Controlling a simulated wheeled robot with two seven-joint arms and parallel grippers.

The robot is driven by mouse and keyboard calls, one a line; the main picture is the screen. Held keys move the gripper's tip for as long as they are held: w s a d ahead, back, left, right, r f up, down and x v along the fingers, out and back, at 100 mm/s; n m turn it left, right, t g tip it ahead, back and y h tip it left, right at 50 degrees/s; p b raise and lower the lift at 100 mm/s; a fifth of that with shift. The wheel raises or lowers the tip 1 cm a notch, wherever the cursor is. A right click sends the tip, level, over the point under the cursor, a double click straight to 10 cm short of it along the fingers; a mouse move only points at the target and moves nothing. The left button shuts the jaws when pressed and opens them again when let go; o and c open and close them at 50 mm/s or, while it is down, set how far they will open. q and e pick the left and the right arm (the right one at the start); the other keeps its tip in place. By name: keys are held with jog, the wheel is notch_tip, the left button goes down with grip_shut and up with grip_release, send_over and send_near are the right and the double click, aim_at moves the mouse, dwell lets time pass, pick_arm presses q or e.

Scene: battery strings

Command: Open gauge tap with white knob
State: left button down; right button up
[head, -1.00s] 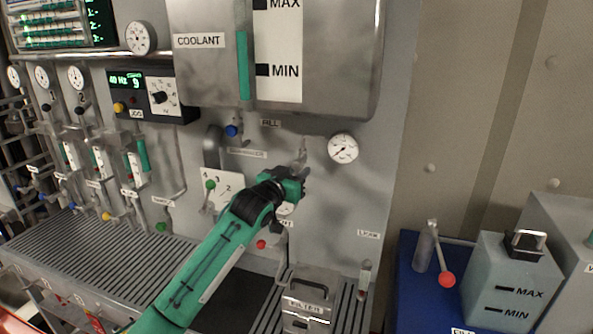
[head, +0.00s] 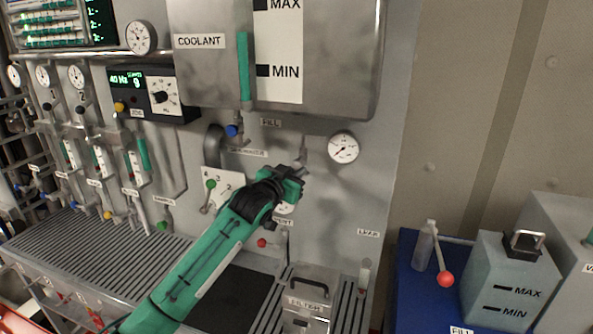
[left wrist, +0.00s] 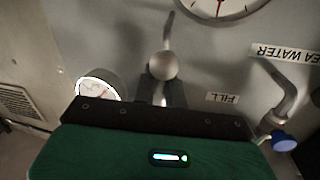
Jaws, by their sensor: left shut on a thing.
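The pale, whitish-grey ball knob (left wrist: 163,66) of the tap shows in the left wrist view, between and just beyond the fingertips. A grey stem (left wrist: 169,28) rises behind it. My left gripper (left wrist: 163,92) is shut on the tap at this knob; the exact contact is partly hidden by the gripper body. In the head view my left gripper (head: 302,175) is at the panel, below and left of the round white gauge (head: 343,147), and covers the knob. A short grey pipe (head: 303,149) shows just above it. My right gripper is in neither view.
A blue knob (head: 232,131) is up and left of the gripper, near the FILL label (head: 271,122). A green-knobbed lever (head: 210,184) is to the left, a red knob (head: 262,243) below. The coolant tank (head: 340,60) overhangs above. The panel right of the gripper is mostly clear.

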pick_arm(q)
jog(key=m, duration=0.1)
jog(key=m+p, duration=0.2)
jog(key=shift+w+a+r+y, duration=0.15)
jog(key=shift+a+r+y, duration=0.15)
jog(key=shift+a+r, duration=0.05)
jog(key=m, duration=0.1)
jog(key=m+p, duration=0.1)
jog(key=m, duration=0.1)
jog(key=m+y+p, duration=0.1)
jog(key=shift+w+a+r+g, duration=0.1)
jog(key=shift+a+r+g, duration=0.2)
jog(key=shift+r, duration=0.05)
jog(key=m+p, duration=0.2)
jog(key=shift+a+r+m+y, duration=0.1)
jog(key=shift+r+m+y, duration=0.05)
jog(key=shift+m+y, duration=0.2)
jog(key=shift+a+r+m+y+p, duration=0.1)
jog(key=shift+r+m+y+p, duration=0.15)
jog(key=shift+m+y+p, duration=0.7)
jog(key=shift+m, duration=1.1)
jog(key=c, duration=1.6)
grip_release()
